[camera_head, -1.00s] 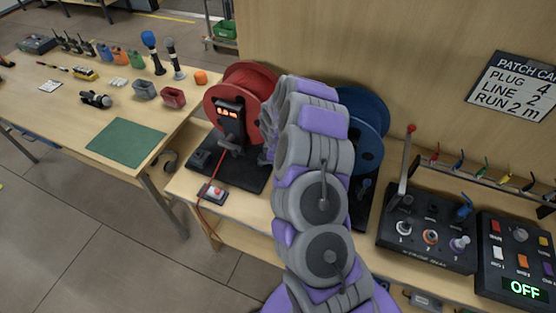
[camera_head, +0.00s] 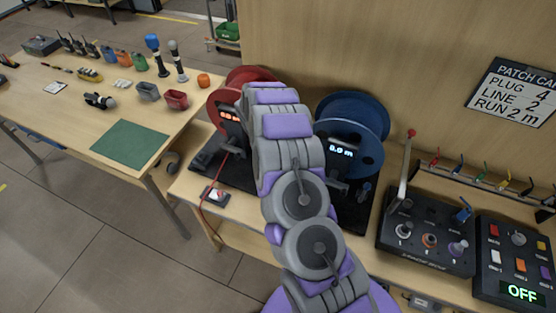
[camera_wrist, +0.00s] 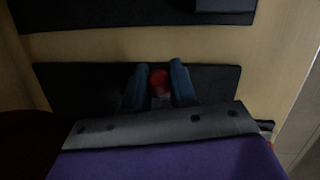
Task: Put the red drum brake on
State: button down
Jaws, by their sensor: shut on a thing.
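The red drum (camera_head: 248,76) stands on a black base on the wooden bench, largely covered by my arm in the head view. Its lit display (camera_head: 229,114) is partly hidden. In the wrist view my gripper (camera_wrist: 159,82) has its two dark fingers closed around a red knob (camera_wrist: 159,80), which looks like the red drum's brake handle. The fingers sit over a black base plate. The lever under the knob is mostly hidden, so I cannot tell its angle. In the head view my gripper is hidden behind my arm.
The blue drum (camera_head: 362,125) stands just right of my arm, its display lit. Control boxes (camera_head: 424,232) with a tall red-tipped lever stand at the right.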

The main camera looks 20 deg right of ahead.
jog(key=shift+w+a+r+g+h+p, duration=0.6)
jog(key=shift+w+a+g+h+p, duration=0.15)
jog(key=shift+a+g+h, duration=0.2)
jog(key=shift+d, duration=0.1)
jog(key=c, duration=1)
grip_release()
jog(key=shift+w, duration=0.1)
jog(key=shift+o, duration=0.2)
jog(key=shift+r, duration=0.1)
notch_tip(320, 180, up, 4)
jog(key=shift+f, duration=0.2)
jog(key=s+a+r, duration=0.1)
jog(key=s+a, duration=0.1)
jog(key=s, duration=1.3)
jog(key=shift+s+a+p, duration=0.25)
jog(key=shift+s+p, duration=0.1)
jog(key=shift+s, duration=0.05)
